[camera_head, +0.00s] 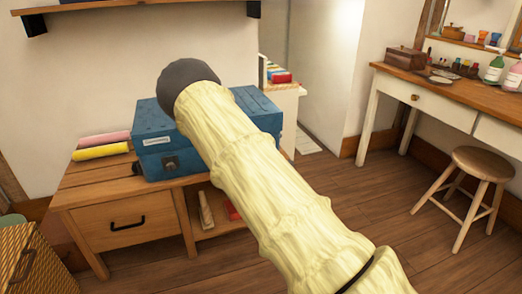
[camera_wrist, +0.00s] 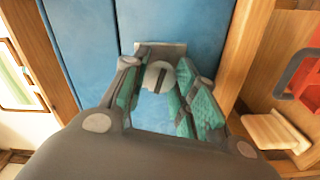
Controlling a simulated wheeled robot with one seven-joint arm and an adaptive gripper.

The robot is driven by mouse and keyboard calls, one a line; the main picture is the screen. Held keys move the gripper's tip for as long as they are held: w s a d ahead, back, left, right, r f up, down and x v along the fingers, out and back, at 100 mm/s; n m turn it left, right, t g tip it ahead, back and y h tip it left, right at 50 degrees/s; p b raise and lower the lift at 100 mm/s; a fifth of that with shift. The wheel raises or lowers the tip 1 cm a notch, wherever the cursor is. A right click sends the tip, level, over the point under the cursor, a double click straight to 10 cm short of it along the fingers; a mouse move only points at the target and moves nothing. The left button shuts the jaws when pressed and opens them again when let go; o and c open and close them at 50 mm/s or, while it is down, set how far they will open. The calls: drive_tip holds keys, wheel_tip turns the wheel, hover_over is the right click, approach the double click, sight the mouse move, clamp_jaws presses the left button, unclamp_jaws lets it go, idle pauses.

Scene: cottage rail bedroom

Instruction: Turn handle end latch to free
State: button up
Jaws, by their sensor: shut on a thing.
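In the wrist view, the blue chest surface (camera_wrist: 85,50) fills the middle. A grey latch (camera_wrist: 158,74), a rounded piece with a dark slot, stands out by a grey plate on that surface. My gripper (camera_wrist: 165,90) has teal finger pads closed on either side of the latch and shut on it. In the head view my pale arm hides the gripper and this latch. The exact turn of the latch is hard to tell.
The bench (camera_head: 75,190) has a drawer, and an open cubby holding a red item. Pink and yellow rolls (camera_head: 102,151) lie left of the chest. A stool (camera_head: 478,170) and desk (camera_head: 440,95) stand to the right. The middle floor is clear.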

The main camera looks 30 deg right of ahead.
drive_tip(key=shift+f+n+p, duration=0.1)
drive_tip(key=shift+n+p, duration=0.25)
drive_tip(key=shift+n, duration=1.15)
drive_tip(key=o, duration=1.1)
drive_tip(key=shift+c, duration=0.2)
drive_tip(key=v, duration=1.2)
